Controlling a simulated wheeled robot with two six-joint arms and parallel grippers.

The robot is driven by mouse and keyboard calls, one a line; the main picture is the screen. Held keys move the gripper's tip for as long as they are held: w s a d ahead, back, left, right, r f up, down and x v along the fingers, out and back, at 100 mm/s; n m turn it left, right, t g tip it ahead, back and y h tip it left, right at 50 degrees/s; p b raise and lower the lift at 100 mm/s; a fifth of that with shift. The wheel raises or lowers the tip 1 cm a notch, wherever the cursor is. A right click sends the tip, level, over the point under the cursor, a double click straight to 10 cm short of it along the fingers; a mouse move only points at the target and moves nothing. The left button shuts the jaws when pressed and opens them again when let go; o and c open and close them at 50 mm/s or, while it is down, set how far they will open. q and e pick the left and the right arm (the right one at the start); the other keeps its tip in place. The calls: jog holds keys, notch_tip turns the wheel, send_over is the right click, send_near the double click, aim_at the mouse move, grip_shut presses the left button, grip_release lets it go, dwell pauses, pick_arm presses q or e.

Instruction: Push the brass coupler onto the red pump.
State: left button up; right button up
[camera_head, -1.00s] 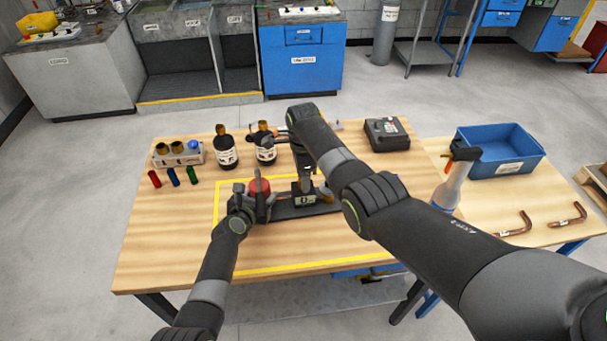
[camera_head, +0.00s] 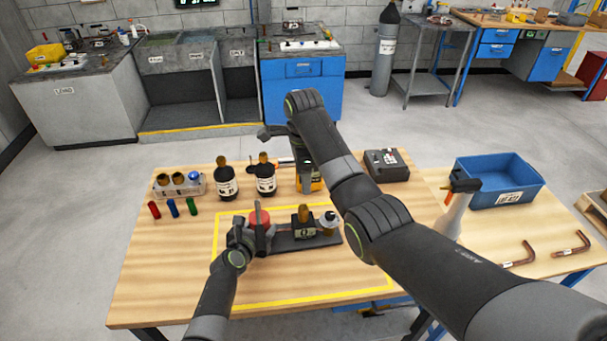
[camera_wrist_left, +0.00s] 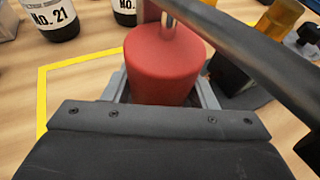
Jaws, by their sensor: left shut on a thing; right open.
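The red pump (camera_head: 259,218) sits at the left end of a black plate (camera_head: 285,244). My left gripper (camera_head: 259,235) is shut on it from the front; its finger hides part of the pump. The pump also fills the middle of the left wrist view (camera_wrist_left: 165,68), with a thin rod on top. A brass piece (camera_head: 304,213), likely the coupler, stands upright on a dark labelled block (camera_head: 304,229), right of and apart from the red pump. My right gripper (camera_head: 271,132) is open, raised well above the table behind the plate, partly hidden by its wrist.
Two dark bottles (camera_head: 227,183) and a yellow-black device (camera_head: 311,180) stand behind the plate. A holder (camera_head: 178,187) and small coloured cylinders (camera_head: 172,207) are at left. A black box (camera_head: 387,164), spray bottle (camera_head: 455,208) and blue bin (camera_head: 500,180) are at right. The front table is clear.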

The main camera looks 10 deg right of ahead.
pick_arm(q)
jog(key=o, duration=1.5)
jog(key=shift+c, duration=0.2)
jog(key=shift+s+a, duration=0.1)
jog(key=shift+s+a+r, duration=0.1)
jog(key=shift+s+r, duration=0.1)
jog(key=p+v, duration=0.2)
jog(key=v, duration=0.5)
jog(key=shift+s+p, duration=0.15)
jog(key=shift+p, duration=0.25)
jog(key=v, duration=0.9)
jog(key=shift+s, duration=0.2)
jog(key=shift+a+r, duration=0.1)
